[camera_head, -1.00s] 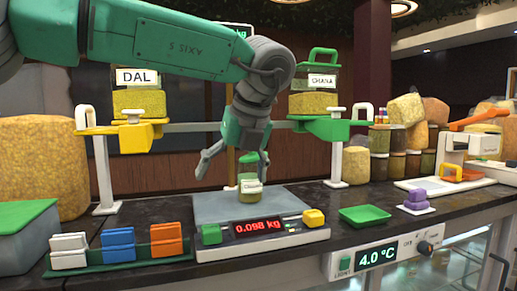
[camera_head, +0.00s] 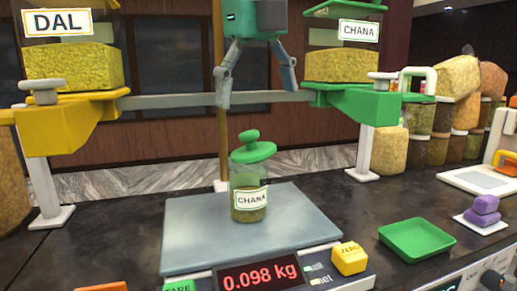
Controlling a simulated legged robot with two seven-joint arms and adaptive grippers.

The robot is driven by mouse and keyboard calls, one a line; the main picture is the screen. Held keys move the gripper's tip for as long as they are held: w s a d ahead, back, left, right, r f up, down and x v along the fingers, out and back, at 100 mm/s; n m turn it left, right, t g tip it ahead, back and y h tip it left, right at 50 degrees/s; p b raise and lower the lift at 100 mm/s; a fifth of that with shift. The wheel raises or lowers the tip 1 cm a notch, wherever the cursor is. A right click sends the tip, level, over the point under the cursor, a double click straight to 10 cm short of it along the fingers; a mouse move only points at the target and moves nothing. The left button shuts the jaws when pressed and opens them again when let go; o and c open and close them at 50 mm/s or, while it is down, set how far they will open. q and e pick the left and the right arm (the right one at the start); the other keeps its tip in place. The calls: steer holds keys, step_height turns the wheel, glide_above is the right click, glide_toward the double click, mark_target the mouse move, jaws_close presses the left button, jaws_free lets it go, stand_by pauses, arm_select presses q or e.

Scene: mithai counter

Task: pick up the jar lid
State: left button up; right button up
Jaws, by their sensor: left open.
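The jar lid (camera_head: 253,150) is green with a round knob on top. It sits tilted on the mouth of a small glass jar (camera_head: 249,195) labelled CHANA. The jar stands upright on the grey plate of the scale (camera_head: 190,238), which reads 0.098 kg. My left gripper (camera_head: 257,98) points down above the lid, its two grey fingers spread with nothing between them. It is apart from the lid. My right gripper is not in view.
A yellow DAL dispenser (camera_head: 75,115) stands at the left and a green CHANA dispenser (camera_head: 365,112) at the right, flanking the gripper.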

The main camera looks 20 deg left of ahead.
mark_target(249, 132)
arm_select(q)
steer(key=f, duration=0.2)
steer(key=w+a+f, duration=0.1)
steer(key=shift+f, duration=0.3)
steer(key=shift+a+f, duration=0.2)
steer(key=shift+a, duration=0.1)
steer(key=f, duration=0.2)
steer(key=f+p, duration=0.1)
steer(key=f, duration=0.1)
steer(key=shift+w+a+f, duration=0.1)
steer(key=shift+w+a, duration=0.2)
steer(key=shift+w, duration=0.1)
steer(key=shift+w+d+f, duration=0.1)
steer(key=shift+d+f, duration=0.1)
steer(key=shift+f, duration=0.1)
steer(key=shift+d, duration=0.25)
steer(key=c, duration=0.9)
steer(key=shift+a, duration=0.45)
steer(key=c, duration=0.3)
